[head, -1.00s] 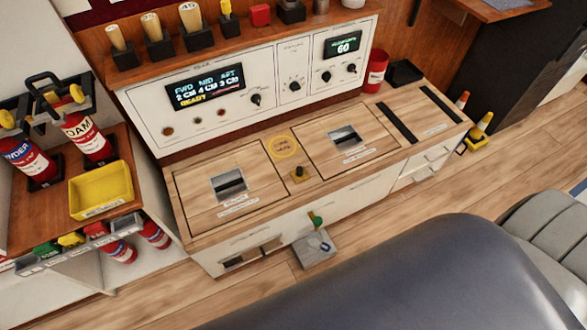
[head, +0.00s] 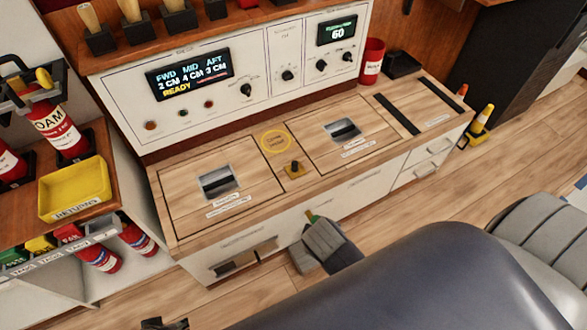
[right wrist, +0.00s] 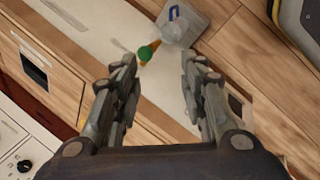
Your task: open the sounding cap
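A small green cap with an orange-yellow stem (right wrist: 145,54) sits low beside the white cabinet front, next to a grey box with a blue mark (right wrist: 180,20). In the head view only a sliver of the green cap (head: 312,215) shows; a grey ridged shape, seemingly my right gripper, covers most of that spot. In the right wrist view my right gripper (right wrist: 158,68) is open and empty, its fingers spread towards the cap and short of it. A dark tip, seemingly my left gripper (head: 163,323), barely shows at the bottom edge; its fingers cannot be made out.
The wooden counter has two hatches with recessed handles (head: 218,182) (head: 342,130), a yellow round label (head: 275,141) and a small knob (head: 294,169). A display panel (head: 188,74) stands behind. A yellow returns tray (head: 75,205) is left. A dark rounded form fills the lower right.

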